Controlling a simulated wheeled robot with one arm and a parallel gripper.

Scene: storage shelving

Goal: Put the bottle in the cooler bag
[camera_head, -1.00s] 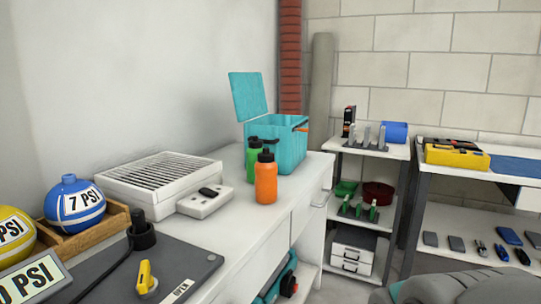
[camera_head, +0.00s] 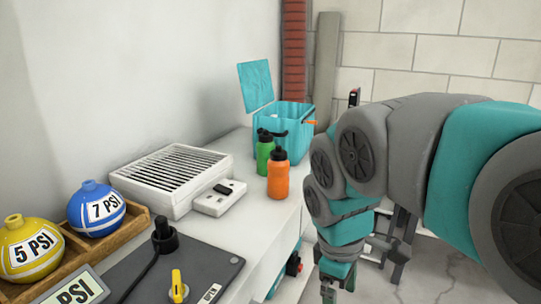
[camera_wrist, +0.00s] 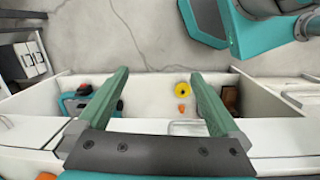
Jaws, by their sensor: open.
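In the head view, an orange bottle (camera_head: 278,176) with a black cap stands upright on the white counter. A green bottle (camera_head: 264,150) with a black cap stands just behind and left of it. The teal cooler bag (camera_head: 290,122) stands behind both bottles with its lid (camera_head: 255,85) up. My gripper (camera_head: 337,288) hangs at the lower right, in front of the counter's edge and apart from the bottles. In the wrist view its two green fingers (camera_wrist: 153,95) are spread wide with nothing between them. That view looks down at the counter's open lower shelf and the floor.
A white vented box (camera_head: 170,180) stands on the counter left of the bottles. Blue (camera_head: 97,208) and yellow (camera_head: 32,246) PSI balls sit in a wooden tray in the left foreground. A dark board (camera_head: 185,270) lies near the front. Floor (camera_head: 440,265) shows at right.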

